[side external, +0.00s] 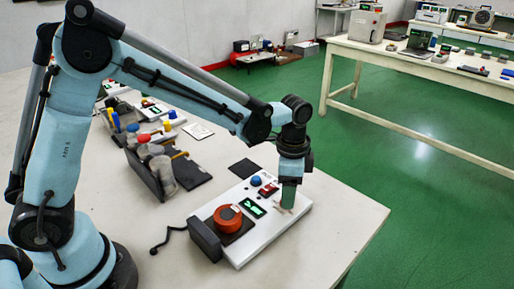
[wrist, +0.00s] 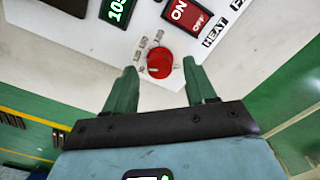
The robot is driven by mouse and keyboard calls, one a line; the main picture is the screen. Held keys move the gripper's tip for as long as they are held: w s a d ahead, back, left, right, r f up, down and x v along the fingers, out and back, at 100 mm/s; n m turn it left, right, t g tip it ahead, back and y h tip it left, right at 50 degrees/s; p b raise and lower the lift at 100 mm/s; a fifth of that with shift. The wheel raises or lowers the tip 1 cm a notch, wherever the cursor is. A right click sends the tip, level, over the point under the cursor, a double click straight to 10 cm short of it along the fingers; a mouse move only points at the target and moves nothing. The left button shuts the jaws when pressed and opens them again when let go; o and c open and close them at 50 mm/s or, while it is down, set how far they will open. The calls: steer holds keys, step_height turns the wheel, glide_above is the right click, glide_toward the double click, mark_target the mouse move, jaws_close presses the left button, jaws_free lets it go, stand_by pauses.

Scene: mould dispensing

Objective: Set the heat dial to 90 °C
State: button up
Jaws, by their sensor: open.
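The heat dial (wrist: 160,63) is a small red round knob on a white control panel (wrist: 95,45), with small temperature marks along its upper left side. Its pointer setting is too small to read. A green-digit display (wrist: 118,10) reads about 105, partly cut off by the frame edge. My gripper (wrist: 160,68) is open, its two green fingers on either side of the dial in the wrist view; I cannot tell whether they touch it. In the side external view my gripper (side external: 288,196) points down over the right end of the panel (side external: 272,222) and hides the dial.
A red ON/OFF switch (wrist: 188,14) sits just above the dial, by a HEAT label (wrist: 214,34). On the panel's left stands a red round pot (side external: 228,217). A blue knob (side external: 256,181) is at the back. Beakers (side external: 161,168) stand farther left; the table's right edge is near.

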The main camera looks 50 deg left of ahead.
steer(key=shift+f, duration=0.6)
jaws_close()
steer(key=shift+n, duration=0.3)
steer(key=n, duration=0.3)
steer(key=shift+n, duration=2.1)
